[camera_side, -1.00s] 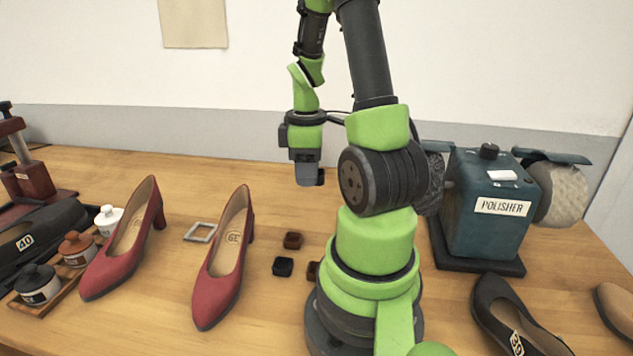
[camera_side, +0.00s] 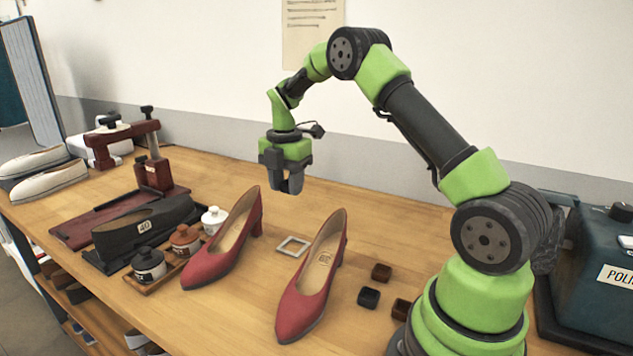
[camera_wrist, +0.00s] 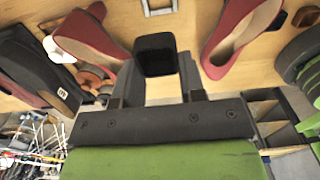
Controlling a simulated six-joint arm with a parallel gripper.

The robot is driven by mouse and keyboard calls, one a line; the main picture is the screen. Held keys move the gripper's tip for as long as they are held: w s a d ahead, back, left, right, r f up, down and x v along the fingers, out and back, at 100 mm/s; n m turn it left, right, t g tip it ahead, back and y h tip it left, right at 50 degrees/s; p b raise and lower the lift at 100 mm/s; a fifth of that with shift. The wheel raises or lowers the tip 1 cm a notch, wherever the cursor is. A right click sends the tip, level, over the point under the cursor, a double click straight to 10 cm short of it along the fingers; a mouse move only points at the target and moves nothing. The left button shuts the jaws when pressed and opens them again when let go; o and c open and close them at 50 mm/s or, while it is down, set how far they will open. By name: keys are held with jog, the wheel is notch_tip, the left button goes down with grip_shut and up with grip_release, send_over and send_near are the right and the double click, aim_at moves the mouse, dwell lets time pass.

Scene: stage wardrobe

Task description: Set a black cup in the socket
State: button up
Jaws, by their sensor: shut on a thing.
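My gripper (camera_side: 288,186) hangs above the table behind the two red shoes, pointing down. It is shut on a black cup (camera_wrist: 157,54), whose dark square face shows between the fingers in the wrist view. In the side view the held cup is hard to tell from the dark fingers. The socket seems to be the pale square frame (camera_side: 292,246) lying on the table between the red shoes; its edge also shows at the top of the wrist view (camera_wrist: 159,8). The gripper is well above it and apart from it. Another black cup (camera_side: 369,298) stands on the table.
Red shoes (camera_side: 225,247) (camera_side: 313,282) flank the frame. A tray of jars (camera_side: 165,280), a black shoe (camera_side: 140,232) and a dark red press (camera_side: 152,172) are at left. The polisher (camera_side: 600,265) is at right.

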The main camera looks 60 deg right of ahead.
send_near(290, 251)
jog(key=shift+w+d+f, duration=0.1)
jog(key=shift+d+f, duration=0.1)
jog(key=shift+f, duration=1.5)
jog(key=shift+w+d+f, duration=0.1)
jog(key=shift+d+f, duration=0.05)
jog(key=shift+f, duration=1.55)
jog(key=shift+f, duration=0.45)
jog(key=o, duration=1)
jog(key=shift+r, duration=0.1)
jog(key=shift+r, duration=3.4)
